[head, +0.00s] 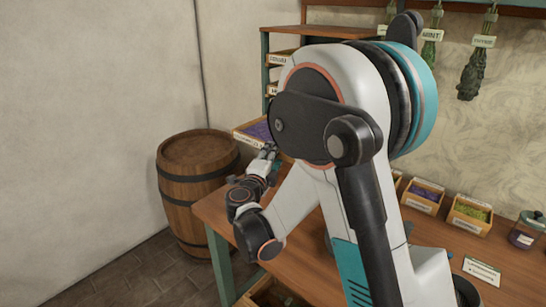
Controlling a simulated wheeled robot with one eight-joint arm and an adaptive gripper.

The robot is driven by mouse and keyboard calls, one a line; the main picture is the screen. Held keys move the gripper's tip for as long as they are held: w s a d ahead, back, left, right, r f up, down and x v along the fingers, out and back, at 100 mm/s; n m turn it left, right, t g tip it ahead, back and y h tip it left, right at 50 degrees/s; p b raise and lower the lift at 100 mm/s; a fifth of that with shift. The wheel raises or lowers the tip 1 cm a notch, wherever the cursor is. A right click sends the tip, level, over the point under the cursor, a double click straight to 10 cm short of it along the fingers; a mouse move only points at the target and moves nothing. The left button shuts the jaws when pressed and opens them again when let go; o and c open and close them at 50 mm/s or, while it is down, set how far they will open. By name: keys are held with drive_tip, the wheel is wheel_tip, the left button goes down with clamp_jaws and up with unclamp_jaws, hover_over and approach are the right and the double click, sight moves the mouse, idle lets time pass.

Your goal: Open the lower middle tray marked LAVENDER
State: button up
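A wooden tray (245,137) with purple contents sticks out from the low part of a small teal and wood cabinet (267,40), left of the middle in the head view. Its front label is too small to read. The purple filling shows from above, so this tray stands at least partly pulled out. My gripper (267,152) is at the tray's front right, close to it or touching it. Whether its fingers are open or shut on the tray is too small to tell.
A wooden barrel (197,180) stands left of the wooden table (222,215). Small boxes with purple (423,196) and green (469,213) contents, a jar (526,230) and a label card (481,270) are on the table's right. Herb bundles (473,75) hang on the wall.

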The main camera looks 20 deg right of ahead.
drive_tip(key=v, duration=1.2)
drive_tip(key=shift+r, duration=0.1)
